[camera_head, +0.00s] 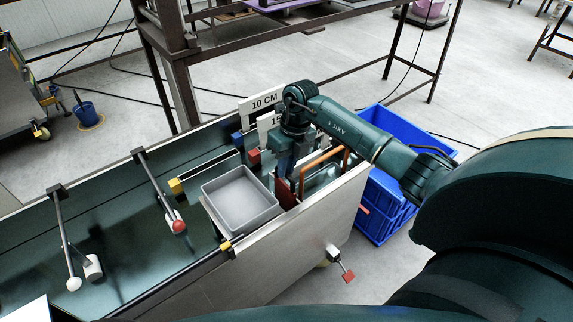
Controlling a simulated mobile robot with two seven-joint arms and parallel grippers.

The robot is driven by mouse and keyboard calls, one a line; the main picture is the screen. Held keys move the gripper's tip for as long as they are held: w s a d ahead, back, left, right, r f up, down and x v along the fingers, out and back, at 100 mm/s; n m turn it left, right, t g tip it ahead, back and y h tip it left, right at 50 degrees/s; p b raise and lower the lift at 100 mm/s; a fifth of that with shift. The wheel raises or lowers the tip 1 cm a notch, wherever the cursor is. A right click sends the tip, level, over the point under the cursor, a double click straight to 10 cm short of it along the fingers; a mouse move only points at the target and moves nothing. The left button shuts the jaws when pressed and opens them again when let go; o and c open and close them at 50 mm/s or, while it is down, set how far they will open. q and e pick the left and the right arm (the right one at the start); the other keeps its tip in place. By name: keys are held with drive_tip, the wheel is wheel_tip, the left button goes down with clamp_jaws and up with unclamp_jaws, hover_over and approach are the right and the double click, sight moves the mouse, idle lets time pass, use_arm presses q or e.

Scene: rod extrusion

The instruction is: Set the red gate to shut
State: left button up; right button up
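My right gripper (285,170) points down at the right end of the long trough (110,222). Its fingertips are small and partly hidden, so I cannot tell whether they are open or shut. A dark red upright plate (286,194) stands just below it, close to the fingers; I cannot tell if they touch. A small red block (253,157) shows just left of the gripper, near a blue block (237,138). I cannot tell for certain which red part is the gate, or its setting. My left gripper is not in view.
A grey tray (240,199) sits left of the red plate. Levers with a red ball (179,226) and a white ball (74,284) cross the trough. Copper-coloured bars (322,160) lie right of the gripper. A blue crate (385,205) stands beyond the trough's right end.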

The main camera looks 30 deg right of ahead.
sight(287, 174)
clamp_jaws()
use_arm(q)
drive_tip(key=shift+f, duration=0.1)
